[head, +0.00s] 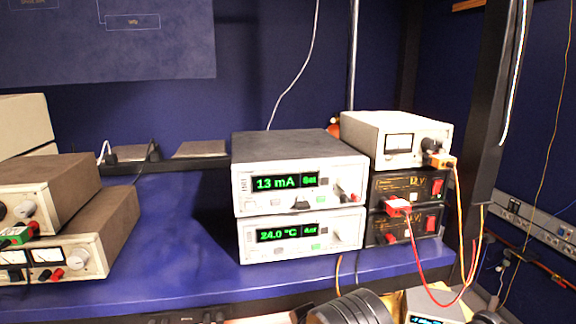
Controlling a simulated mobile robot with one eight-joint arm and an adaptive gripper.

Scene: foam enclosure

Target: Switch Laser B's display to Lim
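Two light-fronted instruments are stacked on the blue bench. The upper unit (300,187) shows "13 mA" in green, with a small green word to its right that looks like "Set". The lower unit (300,236) shows "24.0 °C", with a small green word beside it that I cannot read surely. Small knobs and buttons sit under both displays. I can read no "Laser B" label, so I cannot tell which unit that is. My gripper is not in view. A dark ribbed cylinder (350,307) at the bottom edge may be part of my arm.
A white meter unit (398,138) stands on two black power supplies (407,188) to the right, with red and yellow cables hanging in front. Brown-topped meter units (75,245) stand at left. Another device (432,305) with a lit display is partly cut off below the bench.

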